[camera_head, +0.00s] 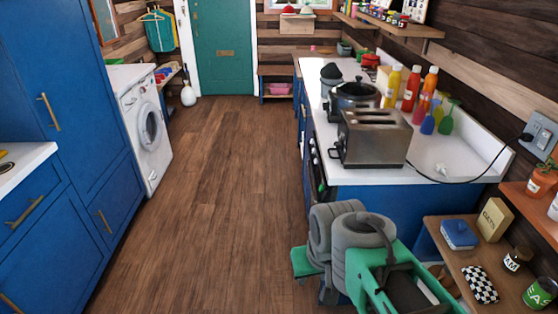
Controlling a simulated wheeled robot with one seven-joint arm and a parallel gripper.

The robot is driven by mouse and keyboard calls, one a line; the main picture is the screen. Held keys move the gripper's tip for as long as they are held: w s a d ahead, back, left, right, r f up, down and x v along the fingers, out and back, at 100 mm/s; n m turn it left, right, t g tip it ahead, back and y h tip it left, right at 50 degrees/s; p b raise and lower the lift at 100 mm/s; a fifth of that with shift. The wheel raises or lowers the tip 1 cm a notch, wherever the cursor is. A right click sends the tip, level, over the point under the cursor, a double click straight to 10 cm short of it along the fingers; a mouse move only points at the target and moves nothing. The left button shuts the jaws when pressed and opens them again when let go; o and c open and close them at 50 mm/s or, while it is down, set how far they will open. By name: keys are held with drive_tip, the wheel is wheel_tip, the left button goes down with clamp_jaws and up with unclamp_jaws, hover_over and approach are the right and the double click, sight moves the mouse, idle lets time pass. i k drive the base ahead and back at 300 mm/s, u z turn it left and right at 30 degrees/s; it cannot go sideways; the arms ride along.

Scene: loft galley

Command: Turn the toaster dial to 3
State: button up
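The silver toaster (378,137) stands on the white counter at the right, near the counter's near end. Its slots are on top, and a dark lever or handle shows low at its left end. I cannot make out a dial or any numbers from here. My folded arm, grey and green, shows at the lower right, below and in front of the counter's near end and apart from the toaster. I cannot make out my gripper's fingers.
A black slow cooker (352,98) stands just behind the toaster. Sauce bottles (411,88) and utensils stand by the wall. A black cord (470,181) runs to the wall socket. A low shelf (455,262) holds several items. The wooden floor (215,190) is clear at the left.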

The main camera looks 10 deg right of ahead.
sight(338, 145)
drive_tip(key=u, duration=1.3)
drive_tip(key=i, duration=2.2)
drive_tip(key=z, duration=1.15)
drive_tip(key=i, duration=0.7)
drive_tip(key=z, duration=0.8)
